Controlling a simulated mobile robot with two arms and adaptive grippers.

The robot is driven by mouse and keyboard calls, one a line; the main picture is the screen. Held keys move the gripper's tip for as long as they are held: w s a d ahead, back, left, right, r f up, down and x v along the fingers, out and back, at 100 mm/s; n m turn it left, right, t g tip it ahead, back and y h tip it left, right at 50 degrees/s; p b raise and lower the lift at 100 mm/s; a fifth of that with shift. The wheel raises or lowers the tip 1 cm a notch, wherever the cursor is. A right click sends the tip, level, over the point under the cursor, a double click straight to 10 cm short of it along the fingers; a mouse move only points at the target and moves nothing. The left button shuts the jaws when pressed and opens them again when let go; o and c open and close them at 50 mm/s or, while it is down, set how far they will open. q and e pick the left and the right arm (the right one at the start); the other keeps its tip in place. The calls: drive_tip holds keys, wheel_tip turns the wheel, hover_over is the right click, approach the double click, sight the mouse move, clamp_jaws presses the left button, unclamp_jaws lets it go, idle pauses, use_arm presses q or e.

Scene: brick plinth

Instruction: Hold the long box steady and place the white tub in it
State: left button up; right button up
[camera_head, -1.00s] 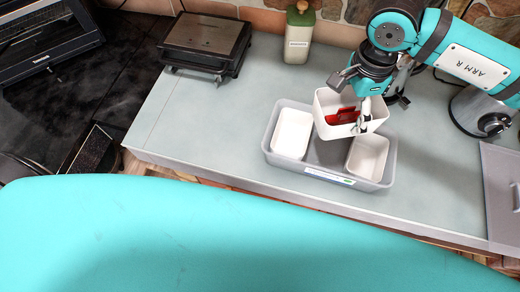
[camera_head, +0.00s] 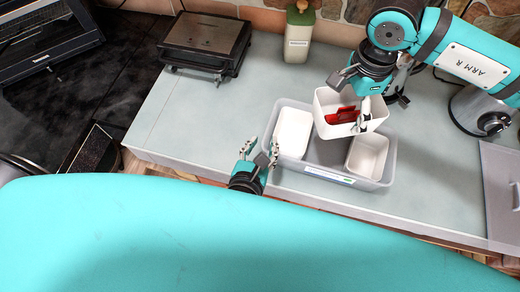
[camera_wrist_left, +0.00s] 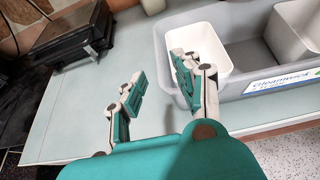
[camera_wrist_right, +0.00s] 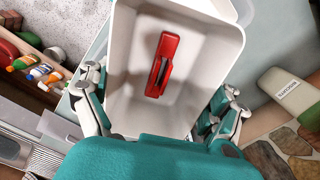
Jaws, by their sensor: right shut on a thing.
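The long grey box (camera_head: 391,160) stands near the counter's front edge, with a label on its front wall. White tubs sit in its left (camera_head: 293,132) and right (camera_head: 367,157) parts, with a bare gap between. My right gripper (camera_head: 354,95) is shut on another white tub (camera_head: 333,131), held tilted above the box's middle and back. A red item lies in that tub; it shows in the right wrist view (camera_wrist_right: 162,65). My left gripper (camera_head: 261,148) is open by the box's left front corner. In the left wrist view its right finger overlaps the box (camera_wrist_left: 262,108); contact is unclear.
A grill press (camera_head: 206,42) and a green-lidded container (camera_head: 299,35) stand at the back of the counter (camera_head: 190,125). A round grey appliance (camera_head: 478,112) stands at the right, behind a grey panel (camera_head: 500,190). The counter left of the box is clear.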

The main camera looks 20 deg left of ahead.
sight(270, 127)
use_arm(q)
drive_tip(key=x, duration=1)
clamp_jaws()
drive_tip(key=shift+o, duration=0.2)
unclamp_jaws()
drive_tip(key=v, duration=1.2)
drive_tip(key=shift+f, duration=0.1)
